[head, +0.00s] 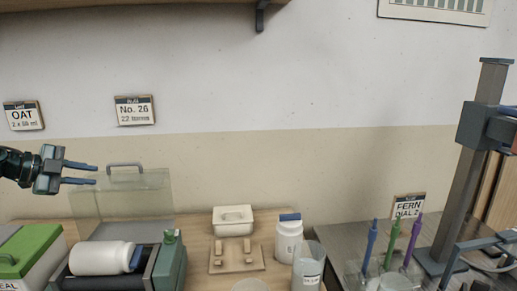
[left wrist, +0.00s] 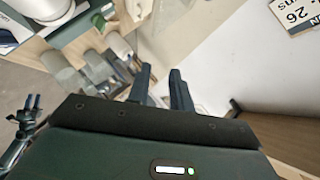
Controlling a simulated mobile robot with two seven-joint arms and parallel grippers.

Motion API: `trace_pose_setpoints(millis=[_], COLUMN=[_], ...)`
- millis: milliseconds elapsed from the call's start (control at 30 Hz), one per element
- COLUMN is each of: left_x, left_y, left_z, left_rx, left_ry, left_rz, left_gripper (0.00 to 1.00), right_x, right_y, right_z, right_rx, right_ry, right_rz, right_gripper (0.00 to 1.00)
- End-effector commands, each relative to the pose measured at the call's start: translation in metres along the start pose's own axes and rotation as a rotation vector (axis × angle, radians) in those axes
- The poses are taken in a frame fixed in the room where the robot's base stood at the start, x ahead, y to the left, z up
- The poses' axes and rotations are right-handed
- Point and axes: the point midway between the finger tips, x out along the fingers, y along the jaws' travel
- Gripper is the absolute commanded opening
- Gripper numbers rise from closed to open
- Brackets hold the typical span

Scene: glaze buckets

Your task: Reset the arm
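My left gripper (head: 82,174) comes in from the left edge in the head view. It is raised in front of the wall, above and left of the clear panel with a handle. Its two blue-grey fingers are apart with nothing between them. The fingers also show in the left wrist view (left wrist: 163,90), spread with a gap and empty. My right gripper does not show clearly in the head view. At the left edge of the left wrist view there is a small dark arm-like part that I cannot identify for sure.
A clear panel (head: 100,199) stands behind a roller machine (head: 170,262) holding a white jar (head: 100,258). A green-lidded box (head: 30,247), a white lidded tub (head: 232,220), a white bottle (head: 289,242) and a grey stand (head: 468,170) are along the bench. The air around my left gripper is free.

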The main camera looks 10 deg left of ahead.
Motion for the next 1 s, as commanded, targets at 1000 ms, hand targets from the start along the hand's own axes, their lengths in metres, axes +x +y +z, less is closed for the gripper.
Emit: trace_pose_setpoints(millis=[1000], left_x=[0.145], left_y=[0.36], left_z=[-0.166], left_rx=[-1.066], left_ry=[-0.598], left_rz=[-0.437], left_gripper=[0.22], right_x=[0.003], right_y=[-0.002], right_z=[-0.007], right_rx=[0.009], right_ry=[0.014], right_rz=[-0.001], right_gripper=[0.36])
